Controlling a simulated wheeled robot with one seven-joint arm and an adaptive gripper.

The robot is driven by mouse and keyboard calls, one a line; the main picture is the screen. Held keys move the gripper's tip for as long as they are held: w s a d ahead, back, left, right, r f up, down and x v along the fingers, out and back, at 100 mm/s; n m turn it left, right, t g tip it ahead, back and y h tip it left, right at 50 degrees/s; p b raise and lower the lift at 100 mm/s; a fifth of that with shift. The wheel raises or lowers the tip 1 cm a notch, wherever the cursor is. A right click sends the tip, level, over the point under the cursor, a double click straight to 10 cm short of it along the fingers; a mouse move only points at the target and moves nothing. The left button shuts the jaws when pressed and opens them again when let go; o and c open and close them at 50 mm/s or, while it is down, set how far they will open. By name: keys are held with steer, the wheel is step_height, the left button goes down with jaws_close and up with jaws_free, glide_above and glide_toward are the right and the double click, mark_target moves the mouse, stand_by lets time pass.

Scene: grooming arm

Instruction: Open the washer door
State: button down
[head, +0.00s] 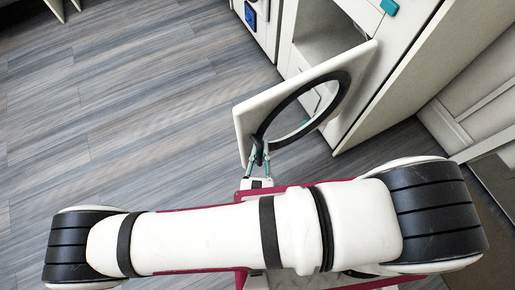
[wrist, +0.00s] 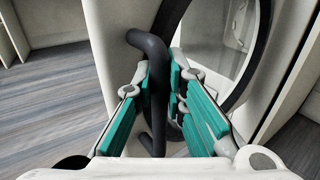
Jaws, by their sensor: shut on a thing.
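The washer door (head: 245,116) is a white square panel with a black ring around a round window. It stands swung out from the white washer body (head: 360,95), well ajar. My gripper (head: 258,160) is at the door's lower left edge. In the wrist view the dark curved door handle (wrist: 154,85) runs between the teal pads of my gripper (wrist: 160,100), which is shut on it. The black window ring also shows in the wrist view (wrist: 254,60), to the right of the handle. The lower end of the handle is partly hidden.
A white cabinet (head: 266,22) with a blue panel stands at the top, beside the washer. A teal item (head: 389,6) is on top of the washer. The grey plank floor (head: 120,100) to the left is clear. A pale wall (head: 480,100) is at the right.

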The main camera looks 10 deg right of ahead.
steer(key=shift+a, duration=0.1)
steer(key=c, duration=1.6)
jaws_free()
